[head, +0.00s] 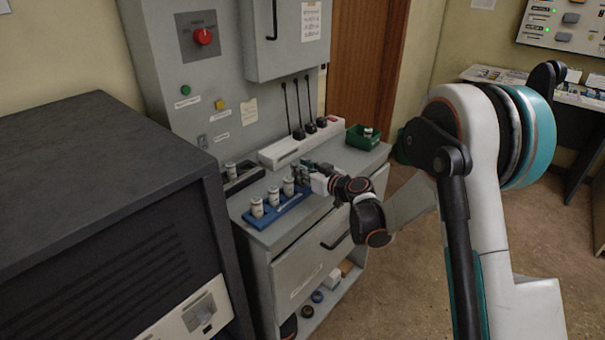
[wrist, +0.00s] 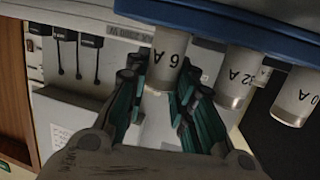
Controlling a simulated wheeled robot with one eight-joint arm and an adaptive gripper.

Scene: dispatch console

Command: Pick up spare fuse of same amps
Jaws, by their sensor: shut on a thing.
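A blue rack (head: 280,215) on the grey cabinet top holds a row of pale cylindrical fuses with metal caps. In the wrist view, which is upside down, the rack (wrist: 225,25) is at the top. My gripper (head: 305,172) is at the rack's far end; in the wrist view its fingers (wrist: 160,88) are shut on a fuse (wrist: 168,48) whose inverted label seems to read 6 A. That fuse is upright and appears to be still in the rack. A 32 A fuse (wrist: 240,72) and another, partly cut off fuse (wrist: 297,97) stand beside it.
A dark holder (head: 245,179) with one fuse (head: 231,171) is behind the rack. A white strip (head: 292,148) with black plugs and a green bin (head: 358,139) are at the back. A big dark cabinet (head: 90,190) stands at left.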

